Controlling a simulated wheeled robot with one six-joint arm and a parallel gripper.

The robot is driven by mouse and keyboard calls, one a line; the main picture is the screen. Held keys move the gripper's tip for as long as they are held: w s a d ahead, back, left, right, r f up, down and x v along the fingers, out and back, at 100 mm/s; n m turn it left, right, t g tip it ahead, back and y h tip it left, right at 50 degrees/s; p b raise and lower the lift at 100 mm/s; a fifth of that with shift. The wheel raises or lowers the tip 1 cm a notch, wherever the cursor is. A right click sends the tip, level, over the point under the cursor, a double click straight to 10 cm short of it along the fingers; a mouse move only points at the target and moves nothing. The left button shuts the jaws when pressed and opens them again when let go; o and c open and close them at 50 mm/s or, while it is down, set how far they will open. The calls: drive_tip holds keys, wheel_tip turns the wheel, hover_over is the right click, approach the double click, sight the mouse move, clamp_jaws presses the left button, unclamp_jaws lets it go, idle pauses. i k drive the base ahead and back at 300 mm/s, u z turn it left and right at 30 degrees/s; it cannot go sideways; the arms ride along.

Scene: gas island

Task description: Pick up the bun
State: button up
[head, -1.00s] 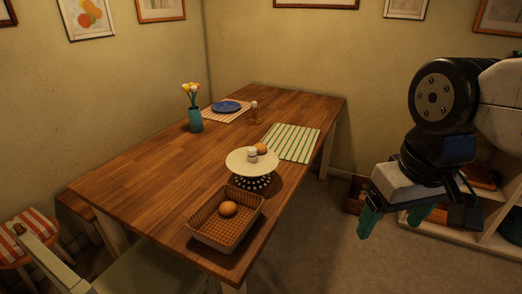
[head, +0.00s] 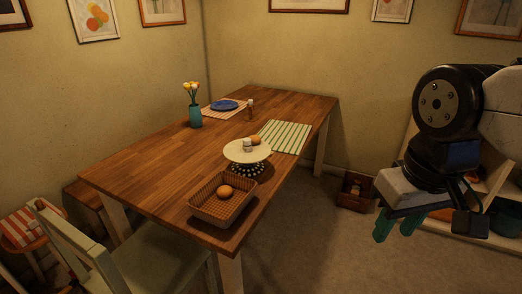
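A round brown bun-like item (head: 225,192) lies in a brown woven basket (head: 207,216) on the near end of the wooden table (head: 150,170). A second small brown round item (head: 255,140) shows at the back edge of the cake stand, partly hidden; I cannot tell which of the two is the bun. My gripper (head: 397,226), with teal fingertips, hangs at the right, over the floor and well apart from the table. Its fingers are spread and nothing is seen between them.
A pale cake stand (head: 240,154) holds a small white jar (head: 247,146). Behind are a striped placemat (head: 286,137), a blue plate (head: 223,105) and a flower vase (head: 195,117). A chair (head: 85,249) stands at the near left, shelves at the right. Floor between table and gripper is clear.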

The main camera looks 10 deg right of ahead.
sight(256, 139)
drive_tip(key=u, duration=0.05)
drive_tip(key=k, duration=0.8)
drive_tip(key=z, duration=1)
drive_tip(key=i, duration=1)
drive_tip(key=z, duration=0.5)
drive_tip(key=i, duration=0.95)
drive_tip(key=u, duration=1.05)
drive_tip(key=i, duration=0.95)
drive_tip(key=u, duration=1.05)
